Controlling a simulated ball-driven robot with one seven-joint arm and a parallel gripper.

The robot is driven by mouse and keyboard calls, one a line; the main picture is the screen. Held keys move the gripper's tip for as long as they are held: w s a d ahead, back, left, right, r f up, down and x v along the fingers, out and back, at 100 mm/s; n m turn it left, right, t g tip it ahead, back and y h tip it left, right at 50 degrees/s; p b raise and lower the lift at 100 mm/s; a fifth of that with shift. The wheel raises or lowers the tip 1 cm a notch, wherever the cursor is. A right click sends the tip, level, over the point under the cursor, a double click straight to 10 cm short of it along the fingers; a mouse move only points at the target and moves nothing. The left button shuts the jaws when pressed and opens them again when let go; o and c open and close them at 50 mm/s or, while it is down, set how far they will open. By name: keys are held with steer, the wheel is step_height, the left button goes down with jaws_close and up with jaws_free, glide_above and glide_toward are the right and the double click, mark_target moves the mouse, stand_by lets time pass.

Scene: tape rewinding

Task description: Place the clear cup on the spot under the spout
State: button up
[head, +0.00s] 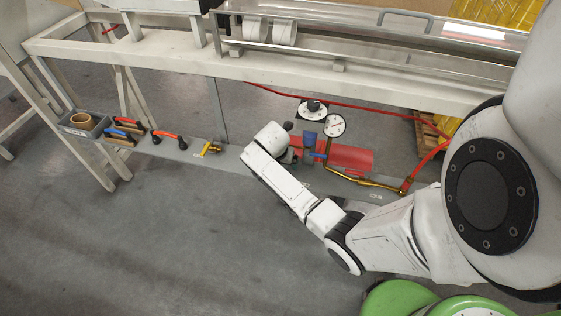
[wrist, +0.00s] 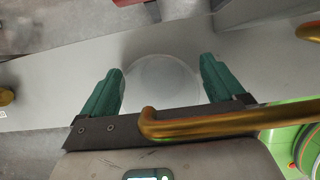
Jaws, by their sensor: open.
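My gripper (wrist: 161,70) is open, with its two green fingers on either side of a faint, round, see-through shape (wrist: 162,80) on the grey surface. It looks like the clear cup seen from above. Its edges lie close to both fingers, and I cannot tell whether they touch. The cup's lower side is hidden behind a brass pipe and my gripper body. In the head view I cannot make out the cup or the fingers. A brass pipe (head: 350,180) runs low beside the red cylinder (head: 345,157). I cannot tell which end is the spout.
A pressure gauge (head: 335,125) stands by the red cylinder. A brass pipe (wrist: 210,122) crosses close in front of the wrist camera. A yellow valve (head: 211,148), red-handled tools (head: 169,137) and a grey bin (head: 82,122) line the low shelf to the left. The frame's beam (head: 180,50) is above.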

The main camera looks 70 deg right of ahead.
steer(key=p+v, duration=0.3)
steer(key=v, duration=0.9)
steer(key=a+f+m+t+y, duration=0.1)
steer(key=a+f+m+y, duration=0.15)
steer(key=a+m, duration=0.95)
steer(key=s+a+r+m+y, duration=0.2)
steer(key=s+a+m, duration=0.5)
steer(key=s+a, duration=0.4)
steer(key=a, duration=0.4)
steer(key=shift+s+r, duration=0.2)
steer(key=shift+s, duration=0.05)
steer(key=shift+a, duration=0.1)
steer(key=shift+c, duration=0.4)
